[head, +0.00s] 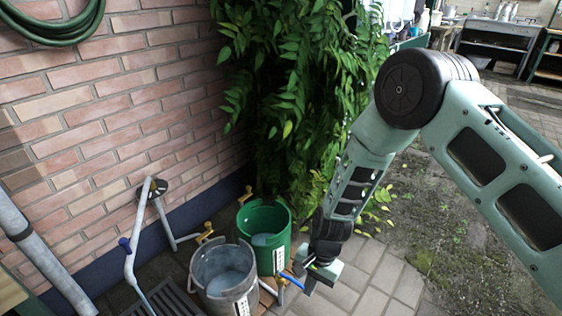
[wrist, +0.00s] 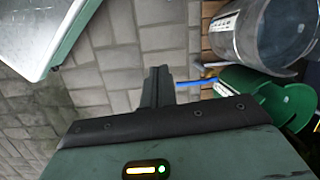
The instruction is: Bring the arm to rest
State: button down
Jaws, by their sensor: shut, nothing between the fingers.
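My arm reaches down from the right in the head view, bent at a black elbow joint. My gripper (head: 310,284) hangs low over the paving, just right of the buckets. In the wrist view my gripper (wrist: 159,74) shows its fingers together, with nothing between them. A blue handle (wrist: 196,81) lies just right of the fingers in the wrist view. The head view does not show clearly whether the gripper touches the blue handle (head: 290,280).
A grey metal bucket (head: 225,290) and a green bucket (head: 277,262) stand left of my gripper. A brick wall (head: 110,110) with pipes is at left. Leafy climbing plants (head: 285,90) hang behind. Paving (head: 385,280) right of the gripper is clear. Workbenches (head: 495,35) stand far back right.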

jog(key=s+a+r+n, duration=0.1)
jog(key=s+r+n, duration=0.3)
jog(key=r, duration=0.7)
jog(key=s+r+n, duration=0.3)
jog(key=r, duration=0.9)
jog(key=s+d+r+n+t+h, duration=0.2)
jog(key=s+d+r+n, duration=0.55)
jog(key=s+r, duration=0.45)
notch_tip(320, 180, up, 23)
jog(key=p, duration=2.4)
jog(key=shift+s+d+f+p, duration=0.15)
jog(key=shift+s+p, duration=0.1)
jog(key=shift+p, duration=0.15)
